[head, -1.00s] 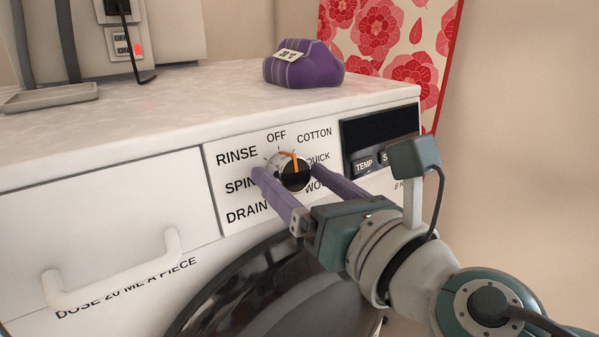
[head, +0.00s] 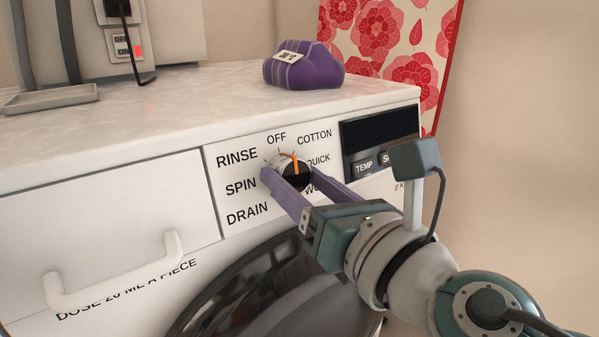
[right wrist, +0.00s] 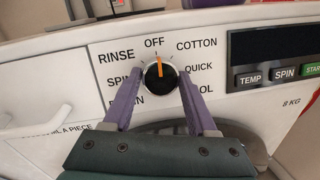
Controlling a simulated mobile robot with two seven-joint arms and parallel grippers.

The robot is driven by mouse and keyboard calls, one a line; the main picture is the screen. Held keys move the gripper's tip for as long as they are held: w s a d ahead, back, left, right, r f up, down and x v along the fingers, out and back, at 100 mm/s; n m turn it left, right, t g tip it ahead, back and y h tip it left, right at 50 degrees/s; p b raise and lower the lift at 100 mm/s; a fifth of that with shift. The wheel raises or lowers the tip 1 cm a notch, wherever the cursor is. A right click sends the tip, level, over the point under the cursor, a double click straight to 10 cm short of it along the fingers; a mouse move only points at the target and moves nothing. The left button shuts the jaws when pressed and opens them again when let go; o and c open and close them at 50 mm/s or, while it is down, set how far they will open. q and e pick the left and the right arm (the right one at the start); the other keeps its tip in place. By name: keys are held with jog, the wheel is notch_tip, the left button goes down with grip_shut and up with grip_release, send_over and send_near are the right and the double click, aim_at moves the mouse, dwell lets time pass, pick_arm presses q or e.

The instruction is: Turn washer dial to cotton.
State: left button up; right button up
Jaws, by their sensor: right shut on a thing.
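The washer dial (head: 293,170) is a round knob with a dark face, a silver rim and an orange pointer. Its pointer points up, close to OFF, in the right wrist view (right wrist: 160,75). The COTTON label (head: 314,137) is up and to the right of the dial. My right gripper (head: 292,174) has its purple fingers on either side of the dial and is shut on it. In the right wrist view the fingers flank the knob and partly cover the SPIN and DRAIN labels. My left gripper is in neither view.
The washer top (head: 200,100) holds a purple folded cloth (head: 303,67) with a tag. A drawer handle (head: 115,272) sticks out at the left. A dark display (head: 381,128) with buttons is right of the dial. The round door (head: 270,295) is below.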

jog(key=m+h+p, duration=0.1)
jog(key=m, duration=0.2)
jog(key=m+h+p, duration=0.1)
jog(key=m+p, duration=0.1)
jog(key=m, duration=0.1)
jog(key=shift+a+r+m, duration=0.1)
jog(key=shift+r+m, duration=0.1)
jog(key=shift+m, duration=0.2)
jog(key=shift+m+h+p, duration=0.4)
jog(key=shift+m+p, duration=0.2)
jog(key=shift+m, duration=0.8)
jog(key=o, duration=1.4)
jog(key=shift+c, duration=0.2)
